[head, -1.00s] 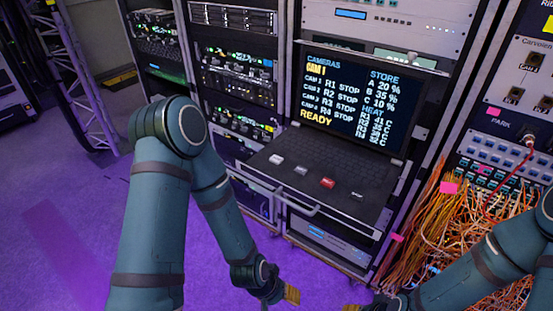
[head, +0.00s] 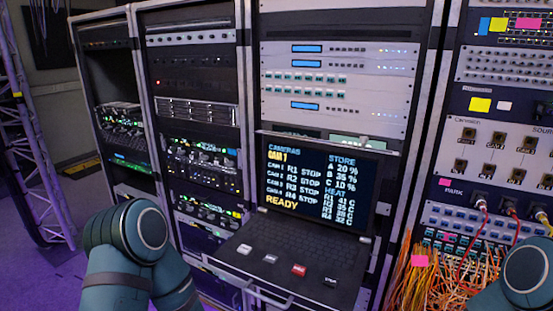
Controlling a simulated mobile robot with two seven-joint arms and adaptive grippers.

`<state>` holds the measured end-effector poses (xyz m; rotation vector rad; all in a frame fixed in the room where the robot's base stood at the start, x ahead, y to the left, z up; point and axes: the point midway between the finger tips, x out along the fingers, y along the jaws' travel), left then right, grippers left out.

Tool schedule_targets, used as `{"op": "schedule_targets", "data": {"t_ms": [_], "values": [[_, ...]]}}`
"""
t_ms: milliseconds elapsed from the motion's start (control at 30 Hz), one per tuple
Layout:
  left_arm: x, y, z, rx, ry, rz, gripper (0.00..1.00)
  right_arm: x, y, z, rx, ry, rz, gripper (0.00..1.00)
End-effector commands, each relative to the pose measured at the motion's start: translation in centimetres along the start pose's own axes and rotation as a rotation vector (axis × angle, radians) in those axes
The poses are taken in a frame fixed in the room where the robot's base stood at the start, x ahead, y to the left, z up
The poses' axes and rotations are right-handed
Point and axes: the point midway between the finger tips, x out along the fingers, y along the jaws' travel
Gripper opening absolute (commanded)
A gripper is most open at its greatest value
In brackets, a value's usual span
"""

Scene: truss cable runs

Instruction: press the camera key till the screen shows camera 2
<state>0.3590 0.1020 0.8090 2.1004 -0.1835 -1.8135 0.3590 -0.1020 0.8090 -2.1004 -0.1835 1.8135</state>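The screen (head: 316,188) stands open on a pulled-out rack console.
A handle bar (head: 249,284) runs along the console's front edge. Racks of lit equipment (head: 199,160) stand to the left. A patch panel (head: 495,160) with hanging orange cables (head: 408,284) and red leads stands to the right. Open floor lies at lower left.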

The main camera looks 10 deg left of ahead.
Motion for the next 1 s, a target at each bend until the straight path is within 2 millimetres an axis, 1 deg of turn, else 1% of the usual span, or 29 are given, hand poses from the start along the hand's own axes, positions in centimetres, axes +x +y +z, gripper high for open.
{"op": "schedule_targets", "data": {"t_ms": [267,300,367,400,433,467,1000], "values": [[0.0,0.0,0.0,0.0,0.0,0.0,0.57,0.0,0.0,0.0,0.0,0.0,0.0,0.47],[0.0,0.0,0.0,0.0,0.0,0.0,0.52,0.0,0.0,0.0,0.0,0.0,0.0,0.47],[0.0,0.0,0.0,0.0,0.0,0.0,0.31,0.0,0.0,0.0,0.0,0.0,0.0,0.47],[0.0,0.0,0.0,0.0,0.0,0.0,0.17,0.0,0.0,0.0,0.0,0.0,0.0,0.47],[0.0,0.0,0.0,0.0,0.0,0.0,0.06,0.0,0.0,0.0,0.0,0.0,0.0,0.47],[0.0,0.0,0.0,0.0,0.0,0.0,0.0,0.0,0.0,0.0,0.0,0.0,0.0,0.47],[0.0,0.0,0.0,0.0,0.0,0.0,0.0,0.0,0.0,0.0,0.0,0.0,0.0,0.47]]}}
